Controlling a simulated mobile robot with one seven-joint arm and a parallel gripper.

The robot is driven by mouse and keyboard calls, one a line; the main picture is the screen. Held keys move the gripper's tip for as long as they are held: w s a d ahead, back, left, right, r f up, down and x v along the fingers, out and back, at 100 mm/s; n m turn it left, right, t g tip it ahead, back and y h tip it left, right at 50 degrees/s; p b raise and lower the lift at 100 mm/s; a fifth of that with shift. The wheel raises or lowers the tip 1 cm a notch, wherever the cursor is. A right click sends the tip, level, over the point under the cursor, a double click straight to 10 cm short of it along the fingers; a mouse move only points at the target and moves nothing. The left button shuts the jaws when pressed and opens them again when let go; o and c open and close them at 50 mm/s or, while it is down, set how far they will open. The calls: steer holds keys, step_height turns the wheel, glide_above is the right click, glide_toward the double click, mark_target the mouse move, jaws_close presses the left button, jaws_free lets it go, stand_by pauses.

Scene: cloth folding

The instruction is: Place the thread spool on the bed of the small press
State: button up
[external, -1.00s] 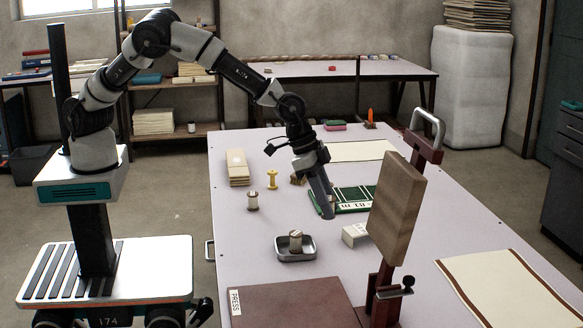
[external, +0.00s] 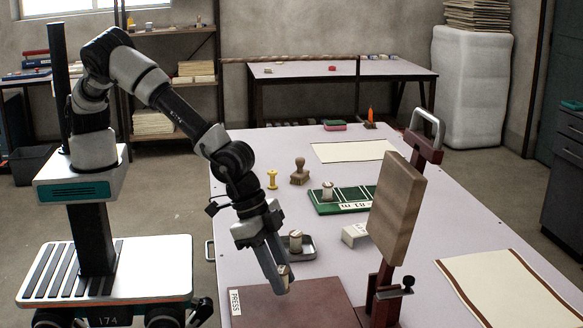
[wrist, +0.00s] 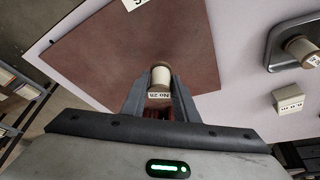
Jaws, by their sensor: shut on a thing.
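My gripper (external: 283,284) is shut on a cream thread spool (external: 284,271) with a small printed label. The spool also shows between the fingertips in the wrist view (wrist: 160,77). It is over the brown press bed (external: 285,308), near its back edge in the external view; I cannot tell whether it touches the bed. The bed fills much of the wrist view (wrist: 110,55) and carries a white PRESS label (external: 235,302). The press's wooden block (external: 396,210) stands raised and tilted at the right, with a metal handle (external: 428,125) above.
A metal tray (external: 308,252) with another spool (external: 296,240) sits just behind the bed. A white block (external: 355,235), a wooden stamp (external: 299,173) and a yellow spool (external: 272,179) stand nearby.

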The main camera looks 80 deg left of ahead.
steer(key=shift+f+b, duration=0.3)
steer(key=shift+f, duration=1.85)
steer(key=shift+f, duration=0.2)
steer(key=o, duration=1)
steer(key=shift+r, duration=0.1)
steer(key=shift+r, duration=0.3)
steer(key=p+v, duration=0.2)
steer(key=v, duration=0.9)
steer(key=shift+s+a+r, duration=0.2)
steer(key=shift+r, duration=0.1)
